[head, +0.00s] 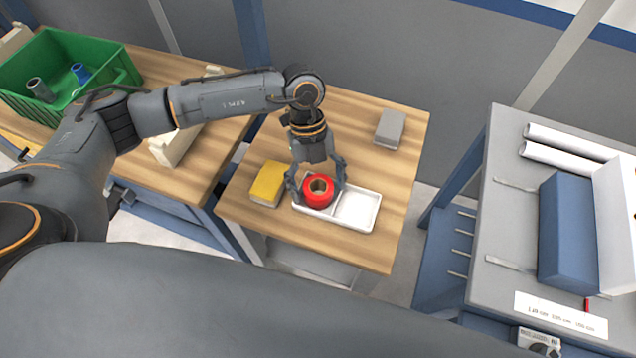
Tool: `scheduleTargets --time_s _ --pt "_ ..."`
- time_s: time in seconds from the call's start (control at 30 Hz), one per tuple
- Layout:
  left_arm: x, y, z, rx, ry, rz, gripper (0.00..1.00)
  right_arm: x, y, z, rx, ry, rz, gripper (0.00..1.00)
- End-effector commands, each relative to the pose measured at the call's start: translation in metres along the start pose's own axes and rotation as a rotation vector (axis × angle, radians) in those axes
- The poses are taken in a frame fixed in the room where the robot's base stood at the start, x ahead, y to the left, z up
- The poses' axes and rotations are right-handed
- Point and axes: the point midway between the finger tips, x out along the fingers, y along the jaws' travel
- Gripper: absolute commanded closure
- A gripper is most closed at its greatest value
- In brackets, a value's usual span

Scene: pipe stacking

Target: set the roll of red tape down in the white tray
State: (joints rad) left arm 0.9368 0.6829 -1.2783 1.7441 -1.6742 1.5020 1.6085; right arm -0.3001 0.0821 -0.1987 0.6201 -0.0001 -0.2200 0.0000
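The roll of red tape (318,203) lies flat in the left part of the white tray (357,211), its tan core facing up. The tray sits on the middle wooden table and has a divider. My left gripper (318,188) is above the tray, pointing down, with its fingers spread on either side of the roll. Narrow gaps seem to show between the fingers and the tape, so the gripper looks open. The roll hides part of the tray's left compartment. My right gripper is not in view.
A yellow block (267,185) sits just left of the tray, and a grey block (390,128) is farther back. A green crate (118,78) with pipe pieces stands on the left table. A grey bench (500,225) with white pipes and a blue block is at right.

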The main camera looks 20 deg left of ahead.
Motion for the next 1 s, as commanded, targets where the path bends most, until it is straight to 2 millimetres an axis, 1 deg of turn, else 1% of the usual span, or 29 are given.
scheduleTargets --time_s 0.17,0.27,0.37,0.6,0.7,0.8,0.9,1.0 --pt "-0.001 0.000 0.000 0.000 0.000 0.000 0.20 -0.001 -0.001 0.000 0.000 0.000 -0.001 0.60" --pt "-0.007 -0.001 0.000 0.000 -0.002 -0.002 0.20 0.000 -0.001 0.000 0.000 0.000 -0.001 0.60" --pt "-0.021 -0.001 0.001 0.000 -0.003 -0.004 0.20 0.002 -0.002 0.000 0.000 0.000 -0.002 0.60" --pt "-0.073 -0.001 0.001 0.001 -0.005 -0.004 0.20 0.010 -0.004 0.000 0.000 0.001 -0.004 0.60" --pt "-0.092 -0.001 0.000 0.001 -0.003 -0.003 0.20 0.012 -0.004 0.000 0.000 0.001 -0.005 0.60" --pt "-0.107 -0.001 0.000 0.000 -0.003 -0.002 0.20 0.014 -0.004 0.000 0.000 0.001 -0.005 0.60" --pt "-0.117 0.000 0.000 0.000 -0.002 -0.001 0.20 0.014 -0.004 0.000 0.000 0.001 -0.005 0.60" --pt "-0.121 0.000 0.000 0.000 -0.001 0.000 0.20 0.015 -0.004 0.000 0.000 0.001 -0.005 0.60"
